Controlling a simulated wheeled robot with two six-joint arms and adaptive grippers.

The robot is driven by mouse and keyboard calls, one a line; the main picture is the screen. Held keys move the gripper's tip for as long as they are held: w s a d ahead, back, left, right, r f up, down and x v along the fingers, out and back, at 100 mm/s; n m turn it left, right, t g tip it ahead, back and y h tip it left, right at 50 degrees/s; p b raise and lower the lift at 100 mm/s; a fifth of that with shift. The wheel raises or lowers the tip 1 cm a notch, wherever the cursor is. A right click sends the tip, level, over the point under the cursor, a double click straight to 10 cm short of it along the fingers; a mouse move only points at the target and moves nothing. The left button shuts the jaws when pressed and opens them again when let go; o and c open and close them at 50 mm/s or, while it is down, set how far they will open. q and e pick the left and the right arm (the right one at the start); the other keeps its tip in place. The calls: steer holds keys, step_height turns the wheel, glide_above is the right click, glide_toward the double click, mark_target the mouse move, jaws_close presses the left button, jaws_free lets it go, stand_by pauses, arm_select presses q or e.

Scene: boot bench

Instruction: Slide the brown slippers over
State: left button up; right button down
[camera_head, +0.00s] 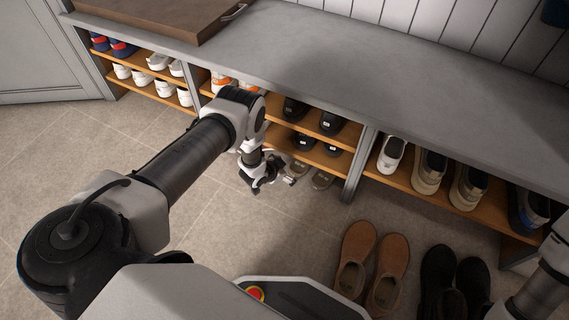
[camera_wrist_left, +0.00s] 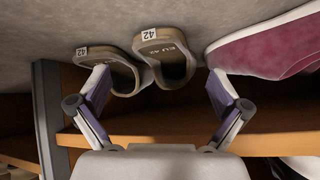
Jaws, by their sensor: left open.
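A pair of brown-grey open slippers with "42" labels lies on the floor at the bench's lower front edge. In the head view the left slipper (camera_head: 298,168) is partly hidden by my gripper, and the right slipper (camera_head: 322,180) lies beside it. The left wrist view shows both slippers, one (camera_wrist_left: 112,66) by a fingertip and the other (camera_wrist_left: 167,58) between the fingers' lines. My left gripper (camera_head: 270,184) is open and empty, just left of the pair, with its fingers (camera_wrist_left: 160,90) spread toward them. Contact cannot be told. My right gripper is not in view.
A pink-red shoe (camera_wrist_left: 268,45) is close to one finger in the left wrist view. The bench's shelves (camera_head: 330,160) and upright divider (camera_head: 358,168) are near. Floor to the left is clear.

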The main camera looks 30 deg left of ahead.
mark_target(295, 168)
arm_select(q)
steer(key=b+x, duration=0.1)
steer(key=x, duration=0.1)
steer(key=b+x, duration=0.2)
steer(key=x, duration=0.1)
steer(key=shift+s+f, duration=0.2)
steer(key=shift+f, duration=0.05)
steer(key=shift+w+f+b, duration=0.25)
steer(key=shift+w+b, duration=0.05)
steer(key=shift+w, duration=0.25)
steer(key=c, duration=1.4)
